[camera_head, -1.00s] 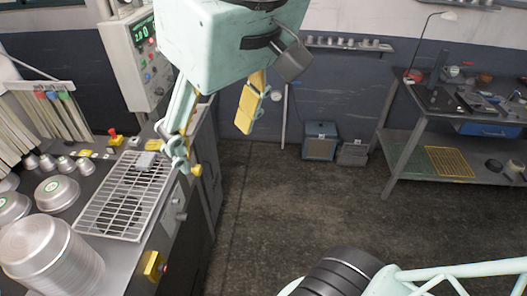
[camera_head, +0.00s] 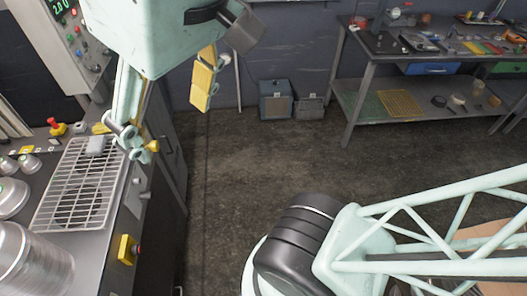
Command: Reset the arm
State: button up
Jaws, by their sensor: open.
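My gripper (camera_head: 170,125) hangs at the upper left, its fingers pointing down and spread wide apart. A yellow pad shows on the right finger. Nothing is between the fingers. The left finger overlaps the right edge of the bench in the picture, near a white wire rack (camera_head: 75,205); I cannot tell whether they touch. A small grey metal piece (camera_head: 96,145) sits at the rack's far end. My arm's pale green lattice link and black joint fill the lower right.
Stacked metal pans (camera_head: 35,265) stand at the bench's near left. A control box (camera_head: 65,40) rises behind. A workbench (camera_head: 430,50) with tools is at the back right; a grey-blue box (camera_head: 276,99) stands by the wall. The middle floor is clear.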

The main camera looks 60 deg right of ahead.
notch_tip(320, 180, down, 12)
jog(key=b, duration=1)
jog(key=shift+s+f+b, duration=0.2)
jog(key=shift+s+b, duration=0.1)
jog(key=shift+s, duration=0.1)
jog(key=shift+c, duration=0.9)
jog(key=shift+c, duration=1.4)
jog(key=shift+s+f, duration=0.1)
